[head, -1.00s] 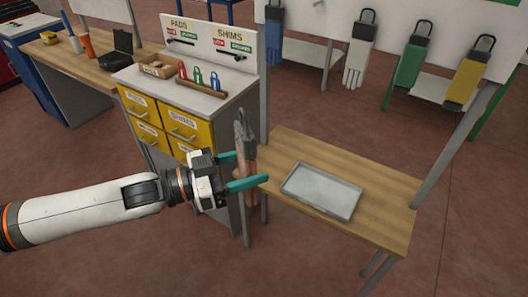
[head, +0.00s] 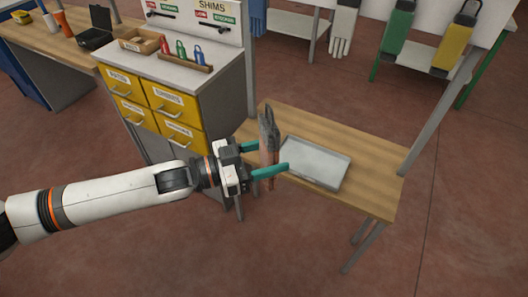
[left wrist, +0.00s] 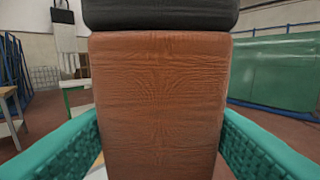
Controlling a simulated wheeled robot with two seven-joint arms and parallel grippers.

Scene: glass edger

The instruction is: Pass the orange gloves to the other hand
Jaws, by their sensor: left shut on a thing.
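My left gripper (head: 267,163) is shut on the gloves, with a teal finger on either side. It holds them in front of the left part of the wooden table (head: 375,190), near the grey tray (head: 316,163). My right gripper is not in view.
A yellow-drawer cabinet (head: 162,103) stands left of the table, with small coloured bottles on top. A rack at the back holds blue, white, green (head: 398,28) and yellow gloves (head: 453,43). The red-brown floor in front is clear.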

